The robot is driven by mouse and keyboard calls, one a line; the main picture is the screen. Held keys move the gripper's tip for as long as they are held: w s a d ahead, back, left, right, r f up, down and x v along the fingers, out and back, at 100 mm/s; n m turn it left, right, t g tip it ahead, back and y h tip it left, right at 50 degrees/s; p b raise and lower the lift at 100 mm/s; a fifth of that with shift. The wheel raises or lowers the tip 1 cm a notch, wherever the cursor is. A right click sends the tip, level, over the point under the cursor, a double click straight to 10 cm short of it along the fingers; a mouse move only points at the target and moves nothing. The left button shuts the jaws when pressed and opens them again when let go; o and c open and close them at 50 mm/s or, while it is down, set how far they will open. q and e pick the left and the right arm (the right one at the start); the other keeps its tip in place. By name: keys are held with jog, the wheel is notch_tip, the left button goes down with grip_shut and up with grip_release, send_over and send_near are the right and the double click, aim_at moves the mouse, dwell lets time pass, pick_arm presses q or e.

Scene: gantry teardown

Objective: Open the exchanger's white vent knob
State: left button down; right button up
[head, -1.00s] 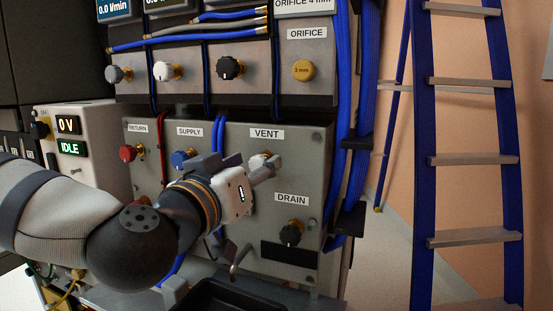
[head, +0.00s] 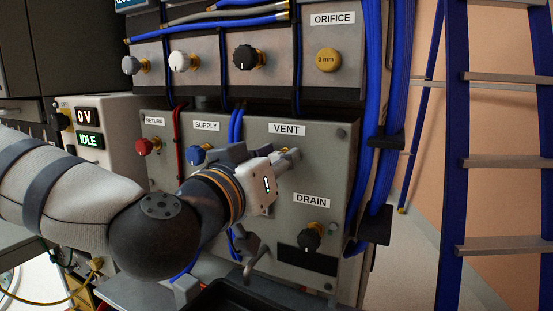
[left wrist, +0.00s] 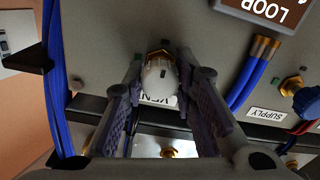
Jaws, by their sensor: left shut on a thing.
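The white vent knob (left wrist: 158,74) sits on a brass stem between my left gripper's fingers in the left wrist view. My left gripper (head: 288,157) reaches to it from the left, just below the VENT label (head: 287,129), and is shut on it. In the head view the fingers mostly hide the knob. The knob is on the grey exchanger panel (head: 335,170). I cannot tell how far the knob is turned. My right gripper is not in view.
A blue supply knob (head: 197,155) and a red return knob (head: 145,146) are left of the vent. A black drain knob (head: 309,238) is below it. Blue hoses (head: 375,80) run along the panel's right side. A blue ladder (head: 452,150) stands at the right.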

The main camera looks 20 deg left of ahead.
pick_arm(q)
jog(key=shift+r+n+p, duration=0.2)
jog(key=shift+n+p, duration=0.35)
jog(key=shift+n, duration=0.15)
jog(key=shift+r+n+p, duration=0.15)
jog(key=shift+n+p, duration=0.35)
jog(key=shift+n, duration=0.2)
jog(key=n+p, duration=0.2)
jog(key=n, duration=0.3)
jog(key=shift+a+f, duration=0.1)
jog(key=n+p, duration=0.1)
jog(key=n, duration=0.4)
jog(key=shift+f, duration=0.1)
jog(key=n+p, duration=0.1)
jog(key=n, duration=0.3)
jog(key=shift+f+n, duration=0.15)
jog(key=shift+n, duration=0.25)
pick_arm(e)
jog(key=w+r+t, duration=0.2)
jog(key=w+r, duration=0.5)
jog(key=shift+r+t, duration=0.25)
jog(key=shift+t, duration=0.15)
pick_arm(q)
jog(key=shift+n, duration=0.3)
jog(key=c, duration=1.3)
grip_release()
jog(key=shift+w+f, duration=0.1)
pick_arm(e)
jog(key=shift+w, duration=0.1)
